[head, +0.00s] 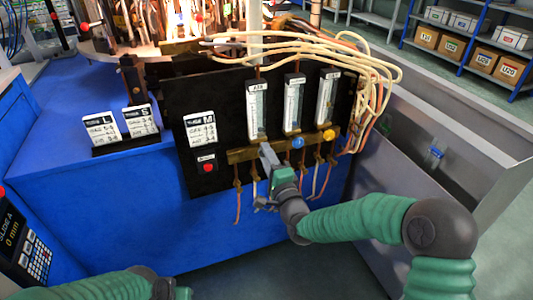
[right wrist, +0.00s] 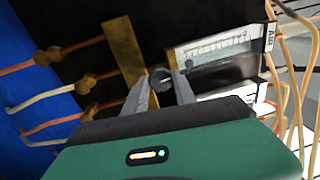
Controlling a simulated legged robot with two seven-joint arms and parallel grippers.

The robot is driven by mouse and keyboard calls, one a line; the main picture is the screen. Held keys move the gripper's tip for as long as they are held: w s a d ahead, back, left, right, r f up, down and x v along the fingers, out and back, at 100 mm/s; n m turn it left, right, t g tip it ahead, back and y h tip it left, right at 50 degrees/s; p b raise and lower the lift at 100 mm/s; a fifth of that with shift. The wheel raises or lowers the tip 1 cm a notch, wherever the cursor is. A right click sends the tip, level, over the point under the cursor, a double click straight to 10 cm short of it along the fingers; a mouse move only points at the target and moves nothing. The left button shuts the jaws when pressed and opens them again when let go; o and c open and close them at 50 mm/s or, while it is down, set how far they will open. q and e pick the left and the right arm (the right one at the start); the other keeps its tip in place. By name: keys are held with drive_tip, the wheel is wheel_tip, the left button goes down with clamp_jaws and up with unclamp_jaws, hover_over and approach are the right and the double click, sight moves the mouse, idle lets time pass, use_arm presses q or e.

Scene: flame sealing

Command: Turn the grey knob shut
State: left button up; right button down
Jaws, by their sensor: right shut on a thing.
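The grey knob (right wrist: 161,75) sits on the brass bar (right wrist: 124,50) of the black panel, seen in the right wrist view between my fingers. My right gripper (right wrist: 162,86) is shut on it, one finger on each side. In the head view my right gripper (head: 267,153) reaches up to the bar under the leftmost flow tube (head: 257,110) and hides the knob. How far the knob is turned cannot be told.
A blue knob (head: 298,142) and a yellow knob (head: 328,135) sit to the right on the same bar. Thin hoses (head: 318,180) hang below, and cream cables (head: 385,70) loop at the right. A red button (head: 208,167) is at the panel's lower left.

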drive_tip(key=shift+d+f+m, duration=0.15)
drive_tip(key=shift+f+m, duration=0.1)
drive_tip(key=shift+m, duration=0.05)
drive_tip(key=c, duration=1)
unclamp_jaws()
drive_tip(key=shift+r, duration=0.15)
drive_tip(key=p+v, duration=0.4)
drive_tip(key=v, duration=1.3)
drive_tip(key=shift+w, duration=0.1)
drive_tip(key=shift+c, duration=0.2)
